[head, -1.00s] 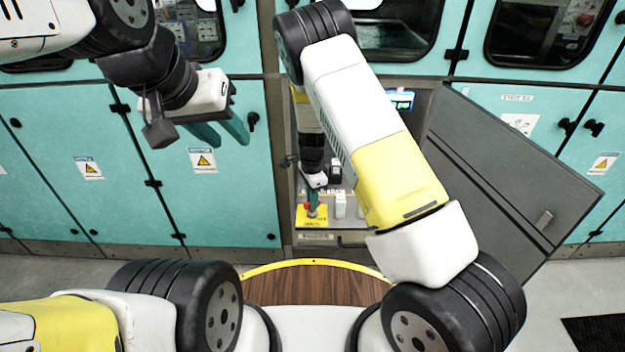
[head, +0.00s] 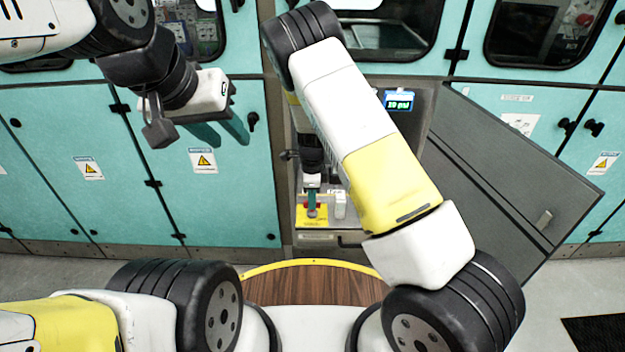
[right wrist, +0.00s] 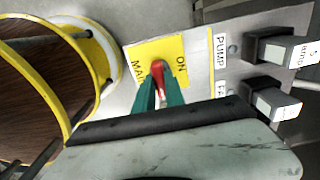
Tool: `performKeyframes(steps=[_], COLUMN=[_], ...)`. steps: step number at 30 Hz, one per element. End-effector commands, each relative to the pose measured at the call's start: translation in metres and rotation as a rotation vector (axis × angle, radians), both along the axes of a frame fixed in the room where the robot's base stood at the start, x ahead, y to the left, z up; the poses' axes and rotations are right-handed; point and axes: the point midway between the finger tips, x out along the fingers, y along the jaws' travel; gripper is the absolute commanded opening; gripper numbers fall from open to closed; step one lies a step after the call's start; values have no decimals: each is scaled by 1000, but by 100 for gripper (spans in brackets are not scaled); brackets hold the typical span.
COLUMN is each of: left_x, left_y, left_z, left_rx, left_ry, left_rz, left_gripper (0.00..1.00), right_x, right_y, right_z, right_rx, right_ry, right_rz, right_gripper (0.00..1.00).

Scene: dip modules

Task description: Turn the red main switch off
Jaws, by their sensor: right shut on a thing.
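The red main switch (right wrist: 158,76) stands on a yellow plate (right wrist: 173,47) marked MAIN and ON in the right wrist view. My left gripper (head: 222,135) hangs open and empty in front of the closed teal doors at the left.
White-tipped switches labelled PUMP (right wrist: 282,52) and a partly hidden name (right wrist: 270,100) stand beside the main switch. The grey cabinet door (head: 510,180) is swung open at the right. A lit display (head: 398,101) sits above.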

Motion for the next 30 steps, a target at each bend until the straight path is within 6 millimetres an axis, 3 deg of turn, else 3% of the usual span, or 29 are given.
performKeyframes(steps=[7, 8, 10, 11, 22, 30], left_x=[0, 0, 0, 0, 0, 0], left_y=[0, 0, 0, 0, 0, 0], left_z=[0, 0, 0, 0, 0, 0], left_rx=[0, 0, 0, 0, 0, 0], left_ry=[0, 0, 0, 0, 0, 0], left_rz=[0, 0, 0, 0, 0, 0], left_gripper=[36, 36, 36, 36, 36, 36], right_x=[1, 1, 1, 1, 1, 1], right_y=[1, 1, 1, 1, 1, 2], right_z=[1, 1, 1, 1, 5, 49], right_rx=[3, 3, 2, 2, 1, 2], right_ry=[-2, -2, -2, -2, -2, -3], right_rz=[-2, -2, -2, -2, 0, 1], right_gripper=[0, 20, 34, 36, 36, 36])
